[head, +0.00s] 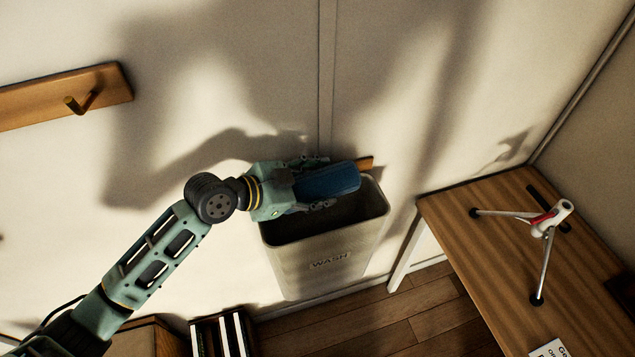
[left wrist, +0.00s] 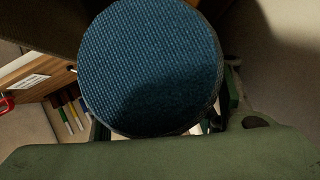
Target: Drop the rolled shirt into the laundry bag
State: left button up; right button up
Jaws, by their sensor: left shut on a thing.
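The rolled shirt (head: 330,180) is a dark blue roll. My left gripper (head: 318,182) is shut on it and holds it over the open mouth of the laundry bag. In the left wrist view the round woven end of the rolled shirt (left wrist: 150,68) fills the middle and hides most of what lies beyond. The laundry bag (head: 325,262) is a pale, open-topped bin marked "WASH", standing against the wall. Its inside is dark, and I cannot see what is in it. My right gripper is not in view.
A wooden table (head: 490,240) stands to the right with a small white tripod (head: 547,222) on it. A wooden rail with a peg (head: 85,100) is on the wall at the upper left. Books (head: 232,332) stand at the bottom, below the bag.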

pick_arm(q)
jog(key=o, duration=1.3)
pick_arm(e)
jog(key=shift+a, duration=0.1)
pick_arm(q)
jog(key=v, duration=1.2)
jog(key=shift+r, duration=0.1)
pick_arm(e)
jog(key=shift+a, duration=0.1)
